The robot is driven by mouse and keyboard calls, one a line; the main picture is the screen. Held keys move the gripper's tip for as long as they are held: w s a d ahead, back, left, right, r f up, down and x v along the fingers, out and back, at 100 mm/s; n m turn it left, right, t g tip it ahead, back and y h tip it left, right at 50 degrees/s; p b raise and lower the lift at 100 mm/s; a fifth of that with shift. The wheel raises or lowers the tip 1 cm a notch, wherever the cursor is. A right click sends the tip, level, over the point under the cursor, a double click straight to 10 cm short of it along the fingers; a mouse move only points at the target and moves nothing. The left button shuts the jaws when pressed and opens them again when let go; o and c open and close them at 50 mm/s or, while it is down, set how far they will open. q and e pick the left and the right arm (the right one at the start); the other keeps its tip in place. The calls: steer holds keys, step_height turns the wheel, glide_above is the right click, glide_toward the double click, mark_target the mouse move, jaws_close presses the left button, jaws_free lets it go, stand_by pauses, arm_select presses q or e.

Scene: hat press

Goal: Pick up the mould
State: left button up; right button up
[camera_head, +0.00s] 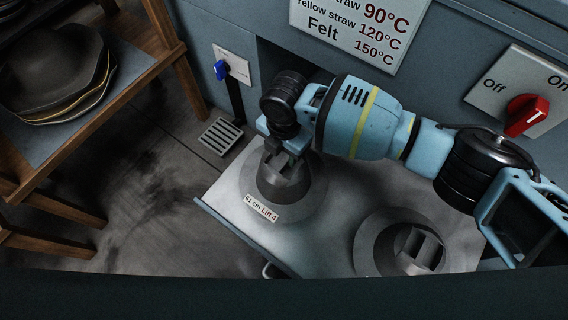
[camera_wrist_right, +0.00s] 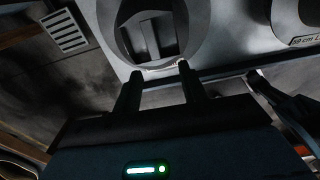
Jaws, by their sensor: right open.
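A grey hat mould (camera_head: 257,190) with a label reading "61 cm Lift 4" stands on the pale plate (camera_head: 330,232). Its top is hollow, with a grip bar inside, which shows in the right wrist view (camera_wrist_right: 152,42). A second grey mould (camera_head: 375,240) stands to its right on the same plate, with a bar in its hollow. My right gripper (camera_head: 285,153) is over the top of the labelled mould and partly hides it. In the right wrist view its two fingers (camera_wrist_right: 159,72) are apart, with nothing visible between them.
A press housing with a temperature sign (camera_head: 358,30) and a red knob (camera_head: 526,112) stands behind. A blue switch (camera_head: 221,69) and floor grate (camera_head: 220,136) are at left. Stacked hats (camera_head: 55,90) lie on a wooden shelf at far left. The floor between is clear.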

mark_target(284, 161)
steer(key=shift+w+f, duration=0.25)
steer(key=shift+w, duration=0.65)
steer(key=shift+s, duration=0.1)
steer(key=shift+f+b, duration=0.6)
steer(key=shift+f, duration=0.6)
steer(key=shift+f+b, duration=0.2)
steer(key=shift+b, duration=0.1)
steer(key=f+b, duration=0.1)
steer(key=f, duration=0.1)
steer(key=f+b, duration=0.1)
steer(key=f, duration=0.1)
steer(key=shift+w+d+f, duration=0.1)
steer(key=shift+w+f, duration=0.05)
steer(key=shift+w, duration=0.05)
steer(key=shift+f+b, duration=0.3)
steer(key=shift+b, duration=0.1)
arm_select(q)
steer(key=f, duration=0.5)
steer(key=shift+w, duration=0.2)
arm_select(e)
steer(key=shift+r, duration=0.1)
steer(key=shift+c, duration=0.3)
